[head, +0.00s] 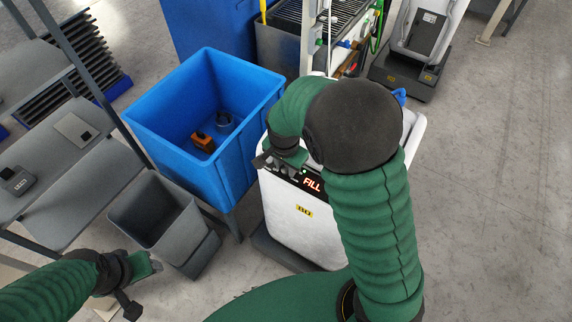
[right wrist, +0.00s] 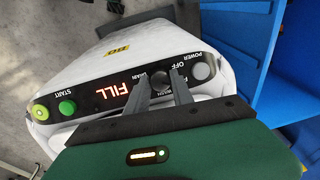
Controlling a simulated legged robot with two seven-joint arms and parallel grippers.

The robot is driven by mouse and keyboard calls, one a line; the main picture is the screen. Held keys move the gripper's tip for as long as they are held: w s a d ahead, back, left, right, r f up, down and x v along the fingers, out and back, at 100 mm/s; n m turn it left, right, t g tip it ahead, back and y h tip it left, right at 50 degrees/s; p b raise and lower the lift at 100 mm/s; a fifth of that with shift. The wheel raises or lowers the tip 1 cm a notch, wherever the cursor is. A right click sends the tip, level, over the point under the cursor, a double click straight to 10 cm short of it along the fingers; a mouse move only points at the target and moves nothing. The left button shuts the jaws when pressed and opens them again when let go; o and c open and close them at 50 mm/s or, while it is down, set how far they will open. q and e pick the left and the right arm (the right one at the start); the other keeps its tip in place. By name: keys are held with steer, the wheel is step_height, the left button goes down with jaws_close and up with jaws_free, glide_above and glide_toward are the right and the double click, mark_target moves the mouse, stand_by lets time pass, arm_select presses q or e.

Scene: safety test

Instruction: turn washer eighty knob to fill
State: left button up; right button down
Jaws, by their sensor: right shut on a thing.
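The white washer (head: 290,215) with a yellow "80" label stands at the middle of the head view, partly hidden by my right arm. The right wrist view shows its black panel upside down, with a red display (right wrist: 119,90) reading "FILL". The dark round knob (right wrist: 160,79) sits between the display and the power button, with "OFF" and "DRAIN" printed around it. My right gripper (head: 277,159) is at the panel, its two fingers (right wrist: 161,88) shut on the knob. My left gripper (head: 143,277) is low at the left, away from the washer; its finger opening is unclear.
Green start button (right wrist: 67,107), yellow-green button (right wrist: 39,112) and pale power button (right wrist: 202,71) share the panel. A blue bin (head: 165,135) with small items stands left of the washer, a grey bin (head: 150,215) nearer. Floor at the right is clear.

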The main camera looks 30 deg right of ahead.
stand_by(0.4)
steer(key=c, duration=1.1)
jaws_free()
steer(key=shift+w, duration=0.1)
steer(key=shift+r, duration=0.1)
step_height(320, 180, up, 16)
steer(key=s+a+p, duration=0.1)
steer(key=s, duration=0.1)
steer(key=shift+a+r, duration=0.15)
steer(key=shift+a, duration=0.2)
steer(key=shift+s, duration=0.15)
